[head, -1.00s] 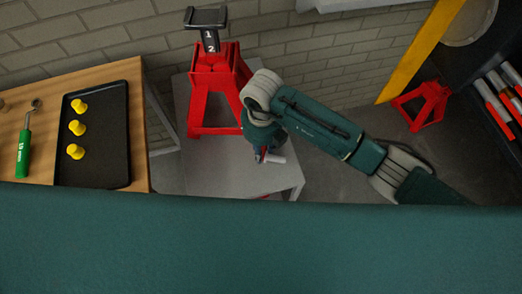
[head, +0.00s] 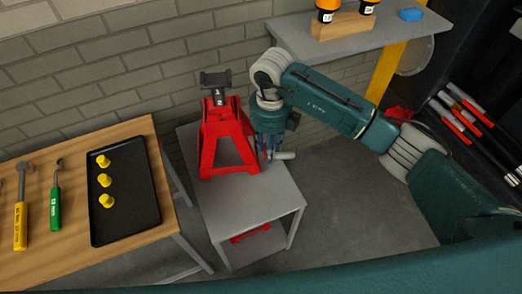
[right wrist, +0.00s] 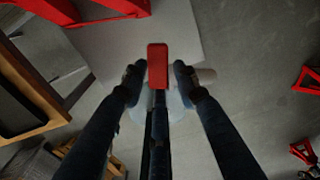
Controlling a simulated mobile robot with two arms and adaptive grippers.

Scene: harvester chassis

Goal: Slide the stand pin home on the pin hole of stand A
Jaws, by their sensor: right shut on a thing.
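A red jack stand (head: 229,140) stands upright on a small grey table, with a dark saddle (head: 216,78) on its post; I take it as stand A. Its base also shows at the top of the right wrist view (right wrist: 95,8). My right gripper (head: 270,152) is beside the stand's right leg, pointing down. The pale end also shows in the head view (head: 286,155). I cannot make out the pin hole. My left gripper is out of view.
The grey table (head: 255,200) has bare top in front of the stand; a red part (head: 250,232) lies beneath. On the left, a wooden bench holds a black tray (head: 128,205) with yellow pieces. A shelf (head: 350,38) hangs above my right arm.

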